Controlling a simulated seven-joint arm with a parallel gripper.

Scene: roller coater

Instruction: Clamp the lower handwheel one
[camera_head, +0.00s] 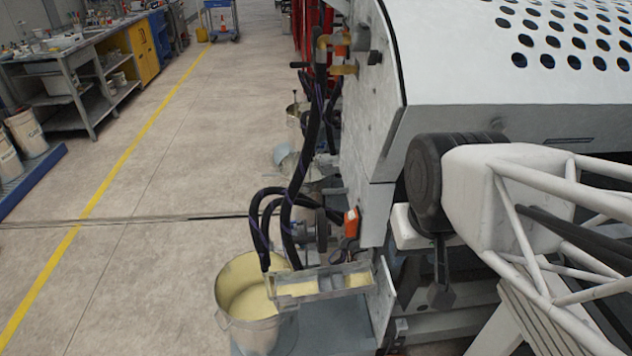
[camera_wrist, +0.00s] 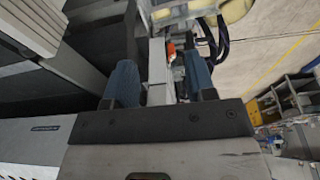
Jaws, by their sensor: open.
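The lower handwheel (camera_head: 321,232) is a dark round wheel on the side of the white machine, beside black hoses and above a drip tray. The hoses partly cover it. An orange handle (camera_head: 351,222) sits just right of it. In the wrist view my gripper (camera_wrist: 162,85) shows two blue-padded fingers, spread apart with nothing held between them. An orange part (camera_wrist: 171,50) shows beyond and between the fingertips, apart from them. I cannot make out the handwheel clearly in the wrist view. In the head view I cannot pick out the fingers.
Black hoses (camera_head: 312,125) hang in front of the machine's side. A bucket of pale yellow liquid (camera_head: 249,295) stands below, beside the drip tray (camera_head: 320,290). The white machine housing (camera_head: 450,60) fills the upper right. The floor (camera_head: 165,200) to the left is clear.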

